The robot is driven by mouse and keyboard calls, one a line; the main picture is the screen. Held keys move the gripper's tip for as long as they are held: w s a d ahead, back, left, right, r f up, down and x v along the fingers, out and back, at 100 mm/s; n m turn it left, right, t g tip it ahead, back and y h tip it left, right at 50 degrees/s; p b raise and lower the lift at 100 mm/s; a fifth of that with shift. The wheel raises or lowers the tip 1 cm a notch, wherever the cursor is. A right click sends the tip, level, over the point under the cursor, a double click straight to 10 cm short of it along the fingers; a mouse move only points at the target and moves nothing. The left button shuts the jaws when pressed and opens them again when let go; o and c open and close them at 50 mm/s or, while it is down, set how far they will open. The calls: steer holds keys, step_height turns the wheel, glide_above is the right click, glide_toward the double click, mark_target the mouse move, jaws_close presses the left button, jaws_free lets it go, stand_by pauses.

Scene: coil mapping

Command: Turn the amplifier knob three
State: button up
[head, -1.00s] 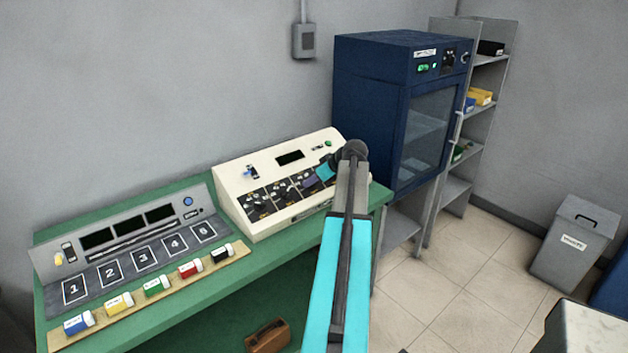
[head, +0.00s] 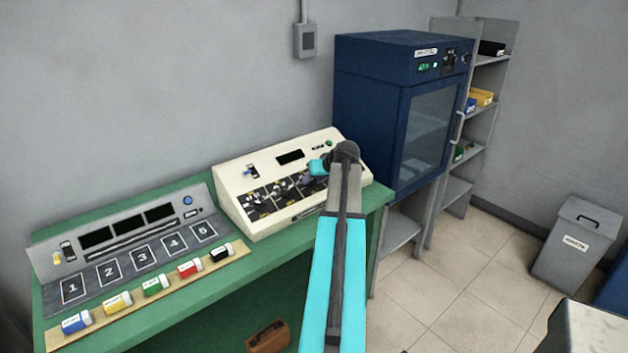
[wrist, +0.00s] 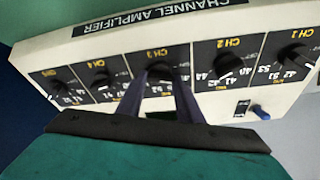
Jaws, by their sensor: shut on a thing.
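The cream channel amplifier (head: 240,196) stands on the green bench, with a row of black knobs on dark panels. In the wrist view the amplifier (wrist: 120,42) appears upside down, with panels labelled CH. The knob under the CH 3 label (wrist: 160,70) sits between the tips of my gripper (wrist: 160,80). My gripper is shut on this knob, and the fingers cover part of its scale. Knobs of CH 2 (wrist: 226,62) and CH 4 (wrist: 102,78) stand on either side, clear of the fingers. In the head view my arm hides the amplifier's right part.
A grey console (head: 130,225) with numbered squares stands left on the green bench (head: 215,265). Several coloured coils lie on a wooden strip (head: 132,308) in front. A blue cabinet (head: 365,105) stands right of the amplifier. A blue switch (wrist: 260,112) is on the amplifier's face.

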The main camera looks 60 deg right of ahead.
steer(key=shift+m+g, duration=0.3)
steer(key=shift+m, duration=0.8)
steer(key=shift+h, duration=0.3)
steer(key=o, duration=1.1)
steer(key=shift+b+v, duration=1.3)
steer(key=shift+v, duration=5.65)
steer(key=shift+s, duration=0.2)
